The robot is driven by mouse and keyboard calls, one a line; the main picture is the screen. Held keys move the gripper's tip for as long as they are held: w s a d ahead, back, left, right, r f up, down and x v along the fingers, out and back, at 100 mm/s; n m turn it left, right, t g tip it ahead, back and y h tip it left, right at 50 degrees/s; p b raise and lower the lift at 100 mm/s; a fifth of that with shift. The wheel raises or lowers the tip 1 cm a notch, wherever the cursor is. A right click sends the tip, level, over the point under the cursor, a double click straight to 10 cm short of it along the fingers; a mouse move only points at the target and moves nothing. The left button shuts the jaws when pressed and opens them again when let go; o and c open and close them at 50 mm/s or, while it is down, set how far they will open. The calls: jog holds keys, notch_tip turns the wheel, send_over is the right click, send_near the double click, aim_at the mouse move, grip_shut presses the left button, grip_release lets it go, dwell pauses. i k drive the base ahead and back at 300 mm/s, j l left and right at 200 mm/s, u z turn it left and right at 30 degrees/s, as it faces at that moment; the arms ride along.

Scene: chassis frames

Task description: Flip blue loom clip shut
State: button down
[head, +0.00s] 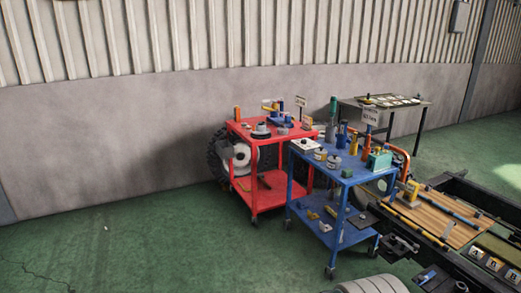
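I cannot make out a blue loom clip for certain at this size. The dark chassis frame (482,193) is at the right edge and bottom right, partly cut off. A wooden board (447,222) lies in it, with blue and yellow rods along its sides and a yellow upright piece (411,189) at its back left. A small blue patch (428,275) shows on a dark part at the near end of the frame; what it is, or whether it is open or shut, I cannot tell. My gripper is not in view.
A blue cart (345,178) with bottles and cans stands left of the frame. A red cart (265,138) with tools stands behind it, and a metal table (418,103) at the back right. A pale ribbed object (373,284) is at the bottom. Green floor (120,245) is clear at left.

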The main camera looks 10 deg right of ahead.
aim_at(396, 190)
jog(key=i+z, duration=0.3)
jog(key=i, duration=0.15)
jog(key=i+z, duration=0.3)
jog(key=i, duration=0.2)
jog(key=i+j+z, duration=0.3)
jog(key=i, duration=0.15)
jog(key=i+l+z, duration=0.1)
jog(key=i+z, duration=0.15)
jog(key=z, duration=0.15)
jog(key=i+z, duration=0.2)
jog(key=z, duration=0.15)
jog(key=i+z, duration=0.25)
jog(key=z, duration=0.15)
jog(key=i+j+z, duration=0.15)
jog(key=z, duration=0.25)
jog(key=i+j+z, duration=0.5)
jog(key=i+l, duration=0.1)
